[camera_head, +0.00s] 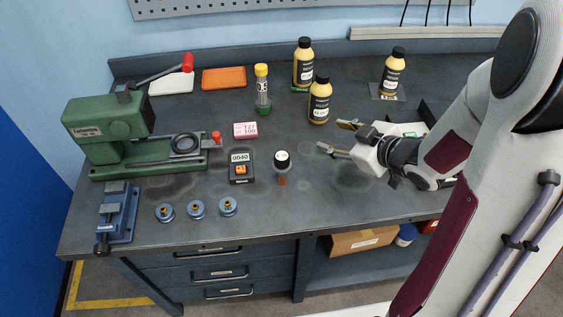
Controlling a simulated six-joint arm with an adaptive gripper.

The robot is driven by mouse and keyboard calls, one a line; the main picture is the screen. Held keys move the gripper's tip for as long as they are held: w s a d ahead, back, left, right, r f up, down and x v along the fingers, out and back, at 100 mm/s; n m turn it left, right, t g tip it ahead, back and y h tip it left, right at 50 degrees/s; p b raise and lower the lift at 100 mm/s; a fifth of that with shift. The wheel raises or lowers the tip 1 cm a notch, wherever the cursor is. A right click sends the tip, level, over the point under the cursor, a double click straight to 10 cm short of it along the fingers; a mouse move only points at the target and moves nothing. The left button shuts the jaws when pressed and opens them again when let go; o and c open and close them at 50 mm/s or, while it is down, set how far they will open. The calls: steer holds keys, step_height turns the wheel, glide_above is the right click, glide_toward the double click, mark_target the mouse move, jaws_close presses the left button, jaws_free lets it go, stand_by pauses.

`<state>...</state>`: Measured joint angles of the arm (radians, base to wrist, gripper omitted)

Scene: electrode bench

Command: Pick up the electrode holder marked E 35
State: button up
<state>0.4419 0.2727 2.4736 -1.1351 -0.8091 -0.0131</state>
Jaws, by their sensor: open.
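Several small blue round pieces with brass centres, which look like electrode holders, stand in a row near the front edge: a left one (165,213), a middle one (196,208) and a right one (228,206). Any marking on them is too small to read, so I cannot tell which is E 35. My gripper (335,136) is open and empty above the right middle of the bench (345,205). It points left and is well to the right of and behind the blue pieces.
A black white-topped cylinder (282,161) and a small display unit (241,169) stand between my gripper and the blue pieces. A green press (108,130) and blue vise (118,215) are left. Yellow bottles, including one (319,102), stand behind. The front right is clear.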

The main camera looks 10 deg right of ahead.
mark_target(282, 156)
steer(key=s+a+y, duration=0.1)
steer(key=a+f+y, duration=0.1)
steer(key=s+a+f+n+y, duration=0.1)
steer(key=a, duration=0.1)
steer(key=shift+s+f+y, duration=0.15)
steer(key=shift+s+y, duration=0.15)
steer(key=shift+y, duration=0.1)
steer(key=s+a+y, duration=0.2)
steer(key=s+y, duration=0.1)
steer(key=s+a+y, duration=0.1)
steer(key=shift+s+r+g+y, duration=0.25)
steer(key=shift+r+g+y, duration=0.05)
steer(key=shift+r+g, duration=0.1)
steer(key=shift+s+a+r+y, duration=0.15)
steer(key=shift+s+r+y, duration=0.2)
steer(key=shift+s+y, duration=0.2)
steer(key=shift+x, duration=1.25)
steer(key=shift+a, duration=0.1)
steer(key=shift+x, duration=2.55)
steer(key=shift+w, duration=0.1)
steer(key=shift+c, duration=0.3)
